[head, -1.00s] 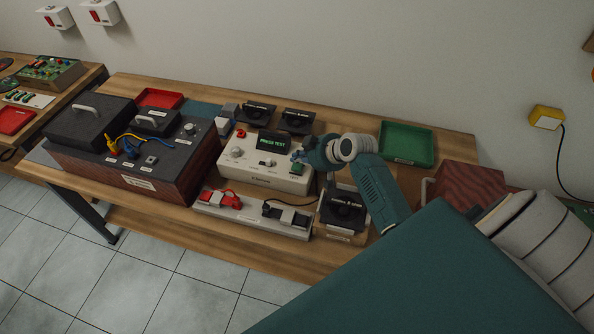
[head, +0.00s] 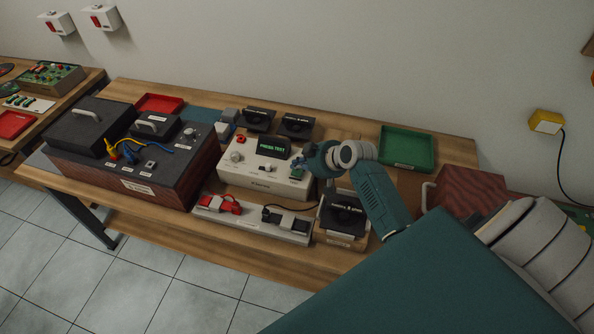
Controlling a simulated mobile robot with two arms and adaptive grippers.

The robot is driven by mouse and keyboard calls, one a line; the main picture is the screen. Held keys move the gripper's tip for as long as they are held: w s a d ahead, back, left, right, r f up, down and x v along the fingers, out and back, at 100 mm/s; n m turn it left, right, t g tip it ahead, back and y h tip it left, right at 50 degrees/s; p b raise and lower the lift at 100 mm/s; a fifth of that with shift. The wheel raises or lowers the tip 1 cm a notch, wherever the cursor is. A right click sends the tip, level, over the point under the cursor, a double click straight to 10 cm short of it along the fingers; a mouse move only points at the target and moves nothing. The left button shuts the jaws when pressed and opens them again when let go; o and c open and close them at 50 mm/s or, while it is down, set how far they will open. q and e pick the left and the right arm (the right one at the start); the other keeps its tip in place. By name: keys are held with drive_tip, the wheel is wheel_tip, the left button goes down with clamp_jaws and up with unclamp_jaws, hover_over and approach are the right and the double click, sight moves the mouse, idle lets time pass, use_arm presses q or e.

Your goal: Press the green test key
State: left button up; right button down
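The white test unit (head: 262,186) stands on the wooden bench with a lit display (head: 272,147) showing green text, too small to read surely. The green test key (head: 296,173) is at the unit's right end, partly covered by my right gripper (head: 302,165). My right gripper points down at the key, its fingertips at or just above it; I cannot tell whether they touch. Its fingers are too small and dark to tell open from shut. My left gripper is not in view.
A dark-topped wooden box (head: 135,165) with yellow and blue leads stands to the left. A rail with red and black clips (head: 250,222) lies in front.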

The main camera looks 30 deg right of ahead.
sight(298, 173)
idle(0.5)
drive_tip(key=shift+f, duration=0.45)
drive_tip(key=shift+f+b, duration=0.6)
drive_tip(key=shift+b, duration=0.05)
idle(0.5)
drive_tip(key=shift+r, duration=0.1)
drive_tip(key=shift+r+p, duration=0.95)
drive_tip(key=shift+p, duration=0.05)
wheel_tip(298, 173, up, 5)
drive_tip(key=p, duration=0.4)
drive_tip(key=shift+p, duration=0.35)
